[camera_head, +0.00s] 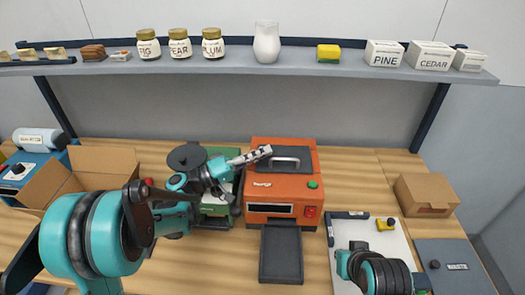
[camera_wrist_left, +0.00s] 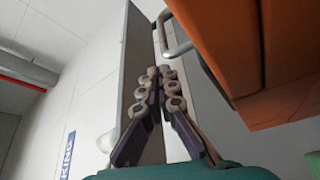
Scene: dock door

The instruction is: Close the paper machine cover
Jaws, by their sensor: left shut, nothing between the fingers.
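The orange machine (camera_head: 270,193) stands in the middle of the bench, with a dark cover panel (camera_head: 305,168) at its top. A light bar handle (camera_head: 285,161) crosses the panel; how far the cover is tilted is hard to tell. My left gripper (camera_head: 262,153) is shut and empty, its fingers pointing right in front of the cover's upper left part. In the left wrist view the closed fingertips (camera_wrist_left: 160,72) are just below the handle (camera_wrist_left: 174,38), with the orange body (camera_wrist_left: 250,60) to the right. Contact cannot be told. My right arm shows at lower right, its gripper out of sight.
A green machine (camera_head: 215,208) stands left, partly hidden by my left arm. A dark tray (camera_head: 281,255) extends in front of the orange machine. An open carton (camera_head: 105,160) is left, a closed box (camera_head: 427,195) right. A shelf (camera_head: 240,66) with jars runs above.

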